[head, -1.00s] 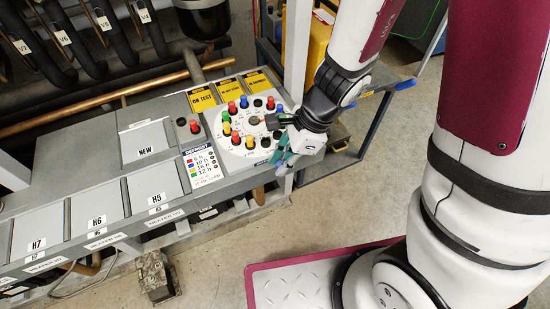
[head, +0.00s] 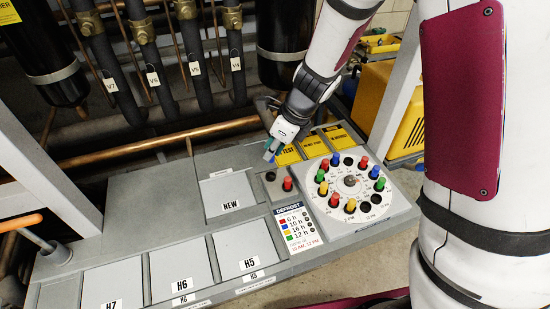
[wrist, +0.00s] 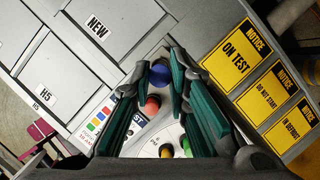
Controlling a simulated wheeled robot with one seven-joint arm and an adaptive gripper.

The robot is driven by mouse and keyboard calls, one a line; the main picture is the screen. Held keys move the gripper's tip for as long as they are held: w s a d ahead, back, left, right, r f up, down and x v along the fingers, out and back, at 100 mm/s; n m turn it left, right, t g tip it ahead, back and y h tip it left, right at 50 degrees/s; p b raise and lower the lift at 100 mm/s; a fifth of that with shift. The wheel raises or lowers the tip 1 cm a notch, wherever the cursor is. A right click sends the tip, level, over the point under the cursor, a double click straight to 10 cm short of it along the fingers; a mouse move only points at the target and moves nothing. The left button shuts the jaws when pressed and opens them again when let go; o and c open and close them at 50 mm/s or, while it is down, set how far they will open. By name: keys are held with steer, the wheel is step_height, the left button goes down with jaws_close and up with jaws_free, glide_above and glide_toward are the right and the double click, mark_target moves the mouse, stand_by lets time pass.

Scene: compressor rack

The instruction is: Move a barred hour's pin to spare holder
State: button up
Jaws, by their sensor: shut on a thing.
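My gripper (head: 272,148) is shut on a blue pin (head: 268,157) and holds it over the spare holder (head: 272,190). The blue pin also shows between the teal fingers in the wrist view (wrist: 158,74). The holder is a small grey plate with a dark hole (head: 270,176) and a red pin (head: 287,184) standing beside it. Whether the blue pin touches the hole is unclear. The white round dial (head: 340,215) to the right carries red, blue, yellow and green pins around a centre knob (head: 350,181), with some dark empty holes.
A DEFROST card (head: 298,228) lists colours and hours; its small red bottom line is hard to read. Yellow notice plates (head: 314,146) lie behind the dial. The NEW panel (head: 228,190) is left of the holder. Copper pipe (head: 130,152) and hoses run behind.

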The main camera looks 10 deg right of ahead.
mark_target(272, 161)
steer(key=shift+w+a+f+b, duration=0.1)
steer(key=shift+w+f+b, duration=0.15)
steer(key=shift+f+b, duration=0.15)
step_height(272, 161, down, 2)
steer(key=shift+f+b, duration=0.1)
steer(key=shift+b, duration=0.9)
steer(key=shift+f+b, duration=0.35)
steer(key=shift+b, duration=0.1)
steer(key=shift+s+f, duration=0.1)
steer(key=shift+f, duration=0.05)
steer(key=shift+s, duration=0.1)
steer(key=shift+f, duration=0.1)
steer(key=shift+f+b, duration=0.6)
steer(key=shift+f, duration=0.15)
steer(key=shift+f, duration=0.1)
stand_by(0.5)
steer(key=shift+f+b, duration=0.45)
steer(key=shift+b, duration=0.1)
